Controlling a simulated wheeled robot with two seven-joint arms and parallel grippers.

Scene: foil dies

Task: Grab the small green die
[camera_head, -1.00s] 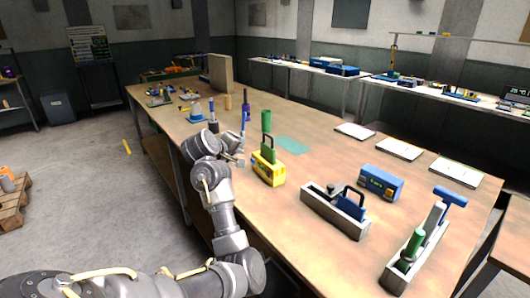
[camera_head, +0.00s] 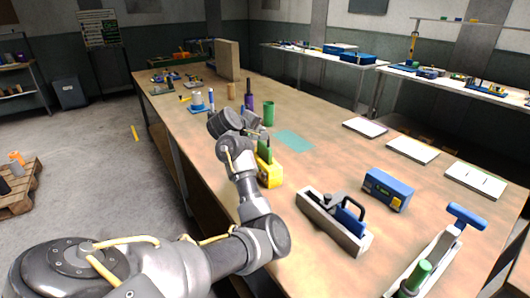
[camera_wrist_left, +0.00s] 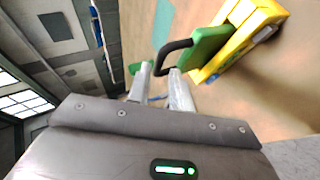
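The small green die (camera_head: 264,150) is a flat green piece with a black handle. It stands in a yellow holder (camera_head: 270,174) on the workbench. In the left wrist view the die (camera_wrist_left: 209,46) projects from the yellow holder (camera_wrist_left: 245,33), its black handle (camera_wrist_left: 172,48) reaching toward my fingers. My left gripper (camera_wrist_left: 160,78) has its fingers apart, with the end of the handle at the gap between the tips. I cannot tell whether they touch it. In the head view the left gripper (camera_head: 251,135) is beside the die and partly hides it. My right gripper is out of view.
A green cylinder (camera_head: 268,113) stands just behind the die. A teal mat (camera_head: 294,140) lies flat behind.

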